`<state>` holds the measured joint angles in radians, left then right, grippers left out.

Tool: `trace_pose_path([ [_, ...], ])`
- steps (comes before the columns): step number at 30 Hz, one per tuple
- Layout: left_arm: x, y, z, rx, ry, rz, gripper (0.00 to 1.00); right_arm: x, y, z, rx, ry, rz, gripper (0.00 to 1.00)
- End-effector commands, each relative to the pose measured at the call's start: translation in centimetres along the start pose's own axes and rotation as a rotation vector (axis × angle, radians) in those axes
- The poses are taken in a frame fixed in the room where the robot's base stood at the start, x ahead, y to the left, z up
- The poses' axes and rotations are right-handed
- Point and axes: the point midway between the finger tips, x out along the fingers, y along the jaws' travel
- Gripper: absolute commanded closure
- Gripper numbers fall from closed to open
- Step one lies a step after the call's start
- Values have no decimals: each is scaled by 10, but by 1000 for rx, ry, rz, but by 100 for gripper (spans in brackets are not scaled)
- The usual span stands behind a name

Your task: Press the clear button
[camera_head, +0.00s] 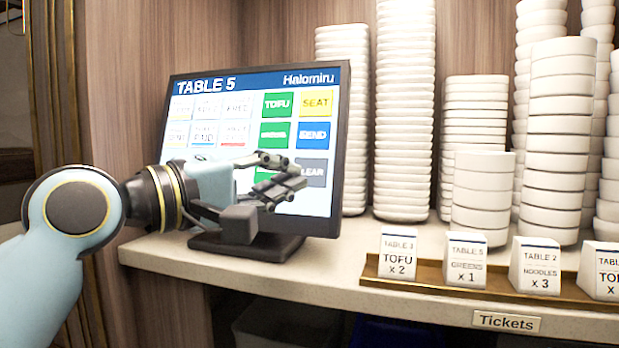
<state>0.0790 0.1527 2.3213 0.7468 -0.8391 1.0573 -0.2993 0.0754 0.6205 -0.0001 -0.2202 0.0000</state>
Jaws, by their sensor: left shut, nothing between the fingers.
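The touch screen (225,110) stands tilted on a dark foot on the shelf, headed "TABLE 5" and "Halomiru". The clear button (313,173) is a dark grey tile at the lower right of the screen, below the blue "SEND" tile; its first letter is covered, so "LEAR" shows. My left gripper (290,182) comes in from the left, shut and empty, with its fingertips in front of the screen's lower right, beside the clear button. I cannot tell whether the fingertips touch the screen. The fingers hide part of the lower green tile. My right gripper is not in view.
Tall stacks of white bowls and dishes (405,110) stand right of the screen. Several ticket blocks (398,256) sit in a brass tray (430,291) along the shelf's front edge. A "Tickets" label (506,321) is on that edge. A strip of bare shelf (335,255) lies right of the screen's foot.

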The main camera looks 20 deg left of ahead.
Motion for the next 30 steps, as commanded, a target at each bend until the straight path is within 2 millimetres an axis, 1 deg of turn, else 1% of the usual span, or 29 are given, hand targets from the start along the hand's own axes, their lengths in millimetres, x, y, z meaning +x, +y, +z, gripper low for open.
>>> trace_pose_path([
  [1,2,9,-2,-23,0,27,100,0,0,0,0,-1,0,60],
  [4,4,19,-4,-57,-3,60,100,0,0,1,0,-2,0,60],
  [7,5,22,-5,-68,-4,69,100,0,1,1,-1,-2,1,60],
  [14,5,22,-4,-68,-3,68,100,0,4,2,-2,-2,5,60],
  [20,11,17,-7,-67,-3,68,100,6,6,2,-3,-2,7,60],
  [23,20,11,-11,-67,-3,68,100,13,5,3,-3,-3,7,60],
  [30,48,-4,-25,-67,-2,69,100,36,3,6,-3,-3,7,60],
])
